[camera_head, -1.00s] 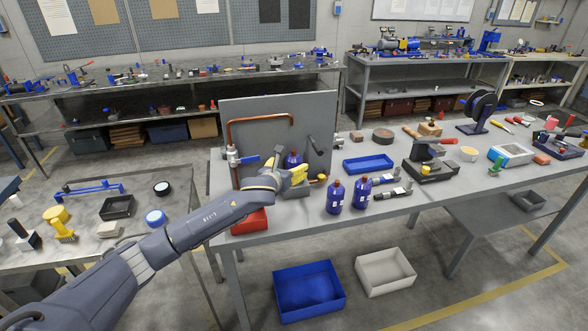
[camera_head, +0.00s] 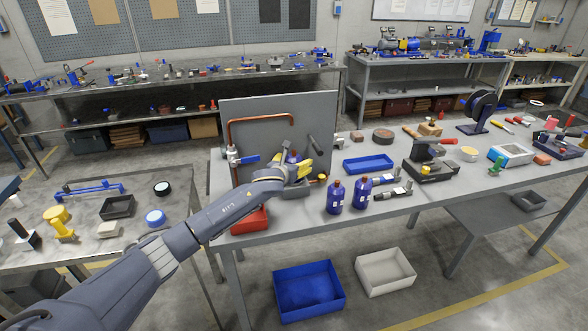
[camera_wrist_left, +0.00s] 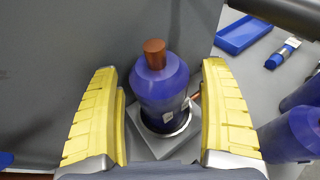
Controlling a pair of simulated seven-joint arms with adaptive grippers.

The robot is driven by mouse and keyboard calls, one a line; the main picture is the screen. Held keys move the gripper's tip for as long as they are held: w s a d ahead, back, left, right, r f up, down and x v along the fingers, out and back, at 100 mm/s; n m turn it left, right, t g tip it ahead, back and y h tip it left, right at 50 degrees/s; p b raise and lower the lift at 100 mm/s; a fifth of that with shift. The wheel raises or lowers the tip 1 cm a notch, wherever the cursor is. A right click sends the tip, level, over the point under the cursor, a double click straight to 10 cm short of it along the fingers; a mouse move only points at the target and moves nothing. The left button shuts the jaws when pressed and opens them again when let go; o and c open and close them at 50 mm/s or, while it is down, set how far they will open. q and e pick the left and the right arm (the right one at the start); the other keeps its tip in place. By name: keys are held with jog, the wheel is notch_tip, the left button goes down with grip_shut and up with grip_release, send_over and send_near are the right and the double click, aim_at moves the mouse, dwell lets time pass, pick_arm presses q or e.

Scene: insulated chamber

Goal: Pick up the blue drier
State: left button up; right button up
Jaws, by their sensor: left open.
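A blue drier (camera_wrist_left: 160,88) with a copper stub on top stands upright in a grey square holder (camera_wrist_left: 150,143) in the left wrist view. In the head view, this drier (camera_head: 293,156) is mostly hidden behind my left gripper (camera_head: 303,167), in front of the upright grey panel. My left gripper (camera_wrist_left: 160,80) is open, with one yellow finger on each side of the drier and a visible gap on both sides. Two more blue driers, one left (camera_head: 334,198) and one right (camera_head: 361,194), stand on the bench to the right. My right gripper is not in view.
The grey panel (camera_head: 270,108) with a copper pipe (camera_head: 262,120) and a blue-handled valve (camera_head: 245,160) rises close behind. A blue tray (camera_head: 368,164) lies to the right. A red box (camera_head: 249,220) sits at the bench's left front. Bins stand on the floor.

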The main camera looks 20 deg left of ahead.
pick_arm(q)
jog(key=c, duration=1.4)
jog(key=shift+c, duration=0.9)
jog(key=shift+r, duration=0.1)
